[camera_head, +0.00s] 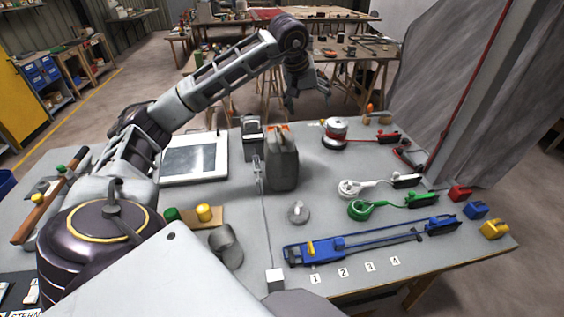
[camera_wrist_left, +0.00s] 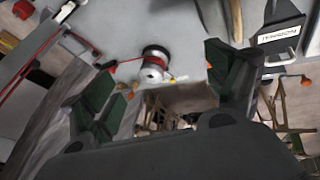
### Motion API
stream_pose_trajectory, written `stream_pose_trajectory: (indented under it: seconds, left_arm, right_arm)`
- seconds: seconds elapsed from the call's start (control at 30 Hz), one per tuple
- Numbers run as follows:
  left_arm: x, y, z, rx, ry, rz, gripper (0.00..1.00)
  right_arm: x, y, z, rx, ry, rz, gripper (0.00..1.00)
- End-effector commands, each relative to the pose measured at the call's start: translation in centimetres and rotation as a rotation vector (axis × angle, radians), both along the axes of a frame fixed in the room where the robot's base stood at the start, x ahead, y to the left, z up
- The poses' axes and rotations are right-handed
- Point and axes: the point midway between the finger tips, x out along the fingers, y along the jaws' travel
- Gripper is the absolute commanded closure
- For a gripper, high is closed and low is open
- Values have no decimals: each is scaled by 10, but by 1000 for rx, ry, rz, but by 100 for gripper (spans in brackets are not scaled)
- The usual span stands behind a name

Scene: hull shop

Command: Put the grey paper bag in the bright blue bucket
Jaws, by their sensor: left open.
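A dark grey upright bag-like thing (camera_head: 282,165) with orange at its top stands mid-table in the head view; I take it for the grey paper bag, though its material is unclear. My left gripper (camera_head: 306,98) hangs above and beyond it, over the table's far edge, apart from it. In the left wrist view my left gripper (camera_wrist_left: 158,82) has its fingers wide apart with nothing between them. A blue thing (camera_head: 6,183), cut off at the left edge of the head view, may be the bright blue bucket. My right gripper is not seen.
A wire spool (camera_head: 336,132) stands right of the bag; it also shows in the left wrist view (camera_wrist_left: 154,64). A black labelled device (camera_head: 252,135) and a white-framed panel (camera_head: 195,158) are left of it. Coiled cords (camera_head: 368,208) and a blue tool (camera_head: 370,240) lie in front.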

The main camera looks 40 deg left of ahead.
Motion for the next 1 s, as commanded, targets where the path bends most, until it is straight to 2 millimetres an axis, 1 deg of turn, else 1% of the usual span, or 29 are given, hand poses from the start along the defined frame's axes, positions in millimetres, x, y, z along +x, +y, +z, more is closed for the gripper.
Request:
stream_pose_trajectory:
  seconds: [0.2, 0.4, 0.5, 1.0]
  left_arm:
    - [-31, 28, -11, 91, 147, 108, 12]
    - [-58, 43, -16, 141, 260, 187, 12]
    - [-66, 46, -17, 151, 290, 218, 12]
    - [-65, 46, -19, 141, 286, 240, 12]
  right_arm:
    - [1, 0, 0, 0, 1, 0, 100]
    - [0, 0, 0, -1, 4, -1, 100]
    - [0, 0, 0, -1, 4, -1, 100]
    - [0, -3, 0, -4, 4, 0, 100]
